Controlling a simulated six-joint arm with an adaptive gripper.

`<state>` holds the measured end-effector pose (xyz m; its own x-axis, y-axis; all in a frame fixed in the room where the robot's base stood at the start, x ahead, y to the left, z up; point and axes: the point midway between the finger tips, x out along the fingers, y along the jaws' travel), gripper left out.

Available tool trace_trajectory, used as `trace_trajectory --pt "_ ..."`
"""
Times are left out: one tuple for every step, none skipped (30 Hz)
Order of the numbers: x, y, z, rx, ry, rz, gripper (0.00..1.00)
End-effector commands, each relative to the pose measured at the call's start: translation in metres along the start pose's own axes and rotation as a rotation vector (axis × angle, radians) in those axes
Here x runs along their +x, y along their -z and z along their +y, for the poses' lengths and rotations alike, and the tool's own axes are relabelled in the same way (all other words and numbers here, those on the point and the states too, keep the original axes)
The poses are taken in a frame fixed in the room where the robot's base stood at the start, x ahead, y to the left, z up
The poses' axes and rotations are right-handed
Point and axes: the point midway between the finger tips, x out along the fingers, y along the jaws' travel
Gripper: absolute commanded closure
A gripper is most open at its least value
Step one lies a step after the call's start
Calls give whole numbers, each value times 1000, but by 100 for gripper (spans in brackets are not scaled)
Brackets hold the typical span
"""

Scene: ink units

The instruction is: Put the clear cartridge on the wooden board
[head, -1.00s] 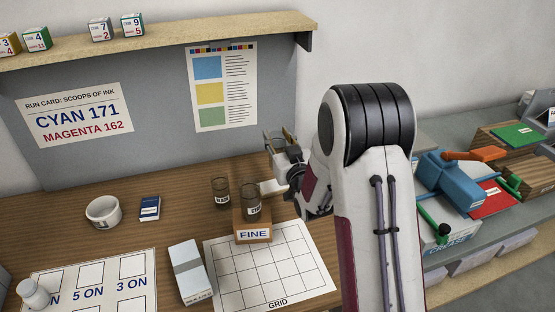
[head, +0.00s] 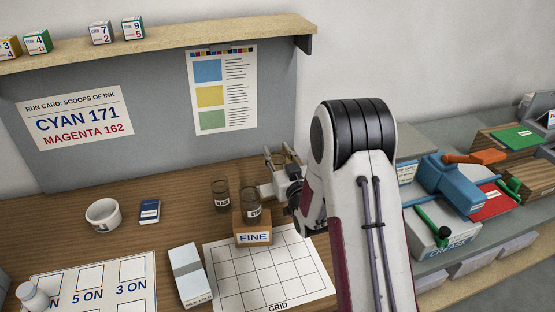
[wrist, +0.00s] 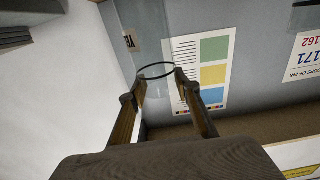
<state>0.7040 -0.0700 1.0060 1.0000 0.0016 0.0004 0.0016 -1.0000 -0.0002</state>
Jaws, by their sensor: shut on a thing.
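My gripper (head: 283,157) is raised over the back of the desk, beyond the jars and in front of the grey panel. In the wrist view my gripper (wrist: 158,88) is shut on the clear cartridge (wrist: 157,71), which shows as a see-through body with a dark ring at its near end. In the head view the cartridge is too faint to make out.
A grid sheet (head: 290,290), white box (head: 188,275) and white bowl (head: 103,215) are on the desk. A blue press (head: 450,183) occupies the right bench. A shelf (head: 200,36) overhangs the panel.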

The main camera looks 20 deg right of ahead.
Motion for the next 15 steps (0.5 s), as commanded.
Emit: trace_trajectory --pt "0 -6 0 1 0 -2 100" --pt "0 -9 0 1 0 -2 100" --pt "0 -12 0 1 0 -2 100" --pt "0 -14 0 1 0 -1 100" --pt "0 -17 0 1 0 -1 100" --pt "0 -20 0 1 0 -1 100" --pt "0 -21 0 0 0 -1 100" --pt "0 -22 0 0 0 -1 100" --pt "0 -23 0 0 0 0 100" --pt "0 -24 0 0 0 0 100" --pt "0 -24 0 0 0 0 100" --pt "0 -24 0 0 0 0 100" --pt "0 -24 0 0 0 0 100" --pt "0 -24 0 0 0 0 100" --pt "0 -24 0 0 0 0 100"
